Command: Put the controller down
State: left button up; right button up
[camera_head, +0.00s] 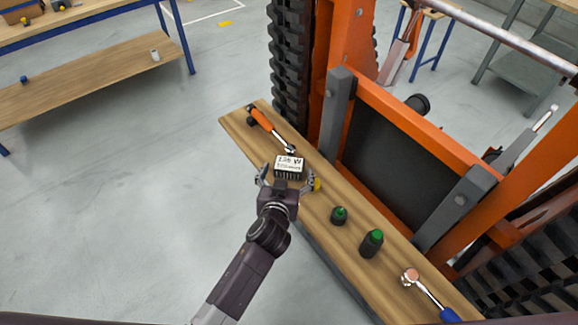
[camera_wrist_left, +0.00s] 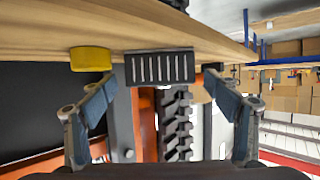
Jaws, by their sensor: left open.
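The controller (camera_head: 289,163) is a small dark finned block with a white label on top. It is at the wooden plank beside the orange machine. In the left wrist view, which looks upside down, its finned side (camera_wrist_left: 159,68) shows against the plank (camera_wrist_left: 210,38) and seems to touch it. My left gripper (camera_head: 288,177) is open, with one finger on each side of the controller. In the left wrist view the gripper's fingers (camera_wrist_left: 160,84) stand apart with visible gaps to the block. My right gripper is not in view.
On the plank (camera_head: 352,203) lie an orange-handled tool (camera_head: 262,119), a yellow round piece (camera_head: 317,185) close by the gripper, two dark green-topped pieces (camera_head: 339,216) (camera_head: 372,244) and a blue-handled tool (camera_head: 427,291). The orange machine frame (camera_head: 420,120) rises behind.

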aim_at(288, 169)
pick_arm(q)
jog(key=x, duration=0.3)
jog(key=shift+w, duration=0.15)
jog(key=c, duration=1.4)
jog(key=shift+c, duration=0.6)
jog(key=shift+r, duration=0.15)
